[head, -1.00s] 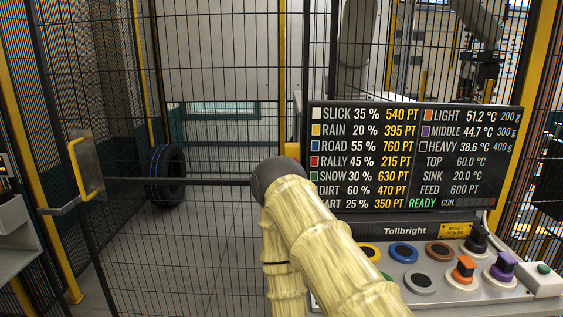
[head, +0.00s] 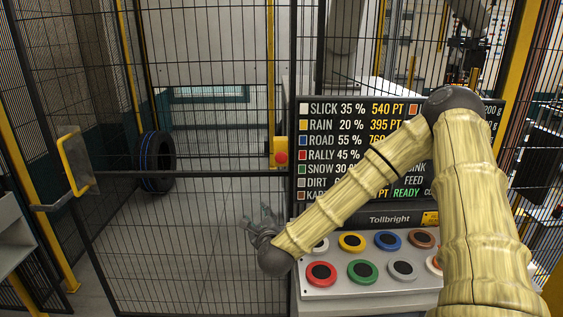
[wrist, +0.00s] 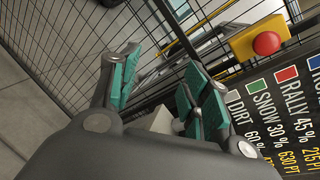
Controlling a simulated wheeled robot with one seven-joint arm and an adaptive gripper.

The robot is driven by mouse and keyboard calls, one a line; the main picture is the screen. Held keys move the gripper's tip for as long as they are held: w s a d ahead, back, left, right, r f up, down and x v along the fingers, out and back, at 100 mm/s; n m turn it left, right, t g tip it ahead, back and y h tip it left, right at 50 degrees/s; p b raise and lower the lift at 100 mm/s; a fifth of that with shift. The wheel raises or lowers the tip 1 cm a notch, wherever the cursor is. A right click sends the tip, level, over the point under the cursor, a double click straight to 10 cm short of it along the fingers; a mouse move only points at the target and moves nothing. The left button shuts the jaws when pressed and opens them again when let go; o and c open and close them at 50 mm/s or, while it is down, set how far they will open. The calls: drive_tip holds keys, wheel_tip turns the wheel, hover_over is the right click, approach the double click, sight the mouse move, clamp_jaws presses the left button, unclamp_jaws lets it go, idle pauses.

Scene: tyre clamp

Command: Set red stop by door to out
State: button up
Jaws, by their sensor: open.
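The red stop button (head: 281,158) sits on a yellow box (head: 278,146) on the cage post by the mesh door. In the wrist view the red stop button (wrist: 267,43) on its yellow box (wrist: 245,46) is at the upper right, beyond the fingertips and to their right. My gripper (head: 262,215) is below and slightly left of the button in the head view, in front of the mesh. In the wrist view my gripper (wrist: 158,80) has its teal-padded fingers spread apart with nothing between them. I cannot tell from the frames whether the button is pressed in or out.
A display board (head: 330,150) hangs right of the post, partly hidden by my arm. Below it a console (head: 330,293) carries several coloured buttons. The mesh door has a yellow handle (head: 72,165) at left. A tyre (head: 160,162) stands behind the mesh.

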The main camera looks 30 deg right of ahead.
sight(281, 159)
drive_tip(key=d+r+m+h+p, duration=0.1)
drive_tip(key=d+r+m+h, duration=0.3)
drive_tip(key=d+r+m, duration=0.7)
drive_tip(key=shift+n+h, duration=0.4)
drive_tip(key=shift+n, duration=0.4)
drive_tip(key=w+d+p, duration=0.1)
drive_tip(key=w, duration=0.2)
drive_tip(key=w+d+r+p, duration=0.1)
drive_tip(key=w, duration=0.1)
drive_tip(key=w+d+r+p, duration=0.1)
drive_tip(key=w+p, duration=0.1)
drive_tip(key=w, duration=0.1)
drive_tip(key=shift+w, duration=0.35)
drive_tip(key=shift+w+d+f, duration=0.1)
drive_tip(key=shift+w+d, duration=0.25)
drive_tip(key=shift+w, duration=0.25)
